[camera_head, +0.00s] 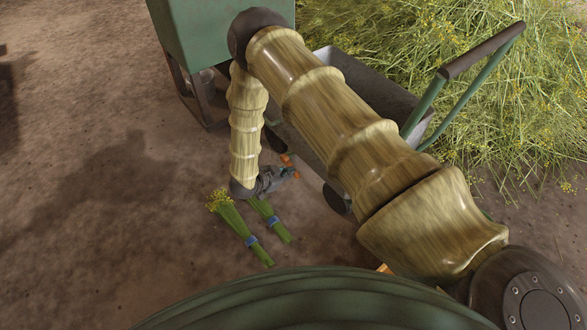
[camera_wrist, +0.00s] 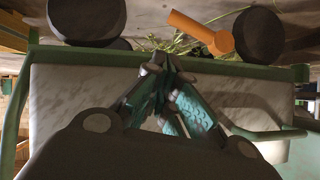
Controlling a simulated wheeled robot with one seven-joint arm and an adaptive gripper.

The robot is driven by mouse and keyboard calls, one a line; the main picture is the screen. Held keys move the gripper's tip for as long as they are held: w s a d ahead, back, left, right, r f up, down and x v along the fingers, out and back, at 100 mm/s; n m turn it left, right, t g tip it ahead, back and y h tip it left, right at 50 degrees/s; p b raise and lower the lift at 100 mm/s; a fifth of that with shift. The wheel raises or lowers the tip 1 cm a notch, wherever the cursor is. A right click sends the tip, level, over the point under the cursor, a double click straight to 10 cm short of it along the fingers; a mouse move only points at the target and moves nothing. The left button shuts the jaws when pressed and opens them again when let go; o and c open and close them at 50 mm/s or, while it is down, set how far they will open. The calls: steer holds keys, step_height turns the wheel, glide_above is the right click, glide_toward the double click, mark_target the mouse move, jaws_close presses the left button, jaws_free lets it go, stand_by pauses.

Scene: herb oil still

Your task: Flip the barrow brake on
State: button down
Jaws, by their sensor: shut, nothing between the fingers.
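The barrow's grey tray (camera_head: 345,65) is partly hidden behind my arm in the head view; its grey side (camera_wrist: 75,90) fills much of the wrist view. An orange lever (camera_wrist: 203,33), which looks like the brake, slants beside a dark wheel (camera_wrist: 258,35). Small orange parts (camera_head: 288,159) show by my gripper in the head view. My gripper (camera_head: 293,173) is low beside the barrow, with its fingers (camera_wrist: 165,62) shut and empty. In the wrist view the fingertips are left of and below the lever, with a visible gap. Whether the brake is on, I cannot tell.
Two tied green herb bundles (camera_head: 237,227) (camera_head: 270,220) lie on bare soil below my gripper. A green box-like unit (camera_head: 195,35) on a dark frame stands at the back. The barrow's handle (camera_head: 482,52) rises right, before piled yellow-flowered herbs (camera_head: 535,100). Soil at left is clear.

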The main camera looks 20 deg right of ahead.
steer(key=shift+p+v, duration=0.45)
steer(key=shift+v, duration=1.55)
steer(key=shift+s+f, duration=0.15)
steer(key=shift+s, duration=0.05)
steer(key=s+d+f+n+y, duration=0.1)
steer(key=s+f+n+y, duration=0.15)
steer(key=s+n, duration=0.45)
steer(key=s+f+n+y, duration=0.2)
steer(key=s+n+y, duration=0.15)
steer(key=s, duration=0.65)
steer(key=s+a+r+n+g+y, duration=0.1)
steer(key=s+r+n+g+y, duration=0.15)
steer(key=s, duration=0.85)
steer(key=s+a+r+n+g+y, duration=0.1)
steer(key=s+r+n+g+y, duration=0.15)
steer(key=s, duration=0.75)
step_height(320, 180, up, 31)
steer(key=t+p, duration=0.1)
steer(key=p, duration=3)
steer(key=shift+w+p, duration=0.2)
steer(key=shift+p, duration=0.15)
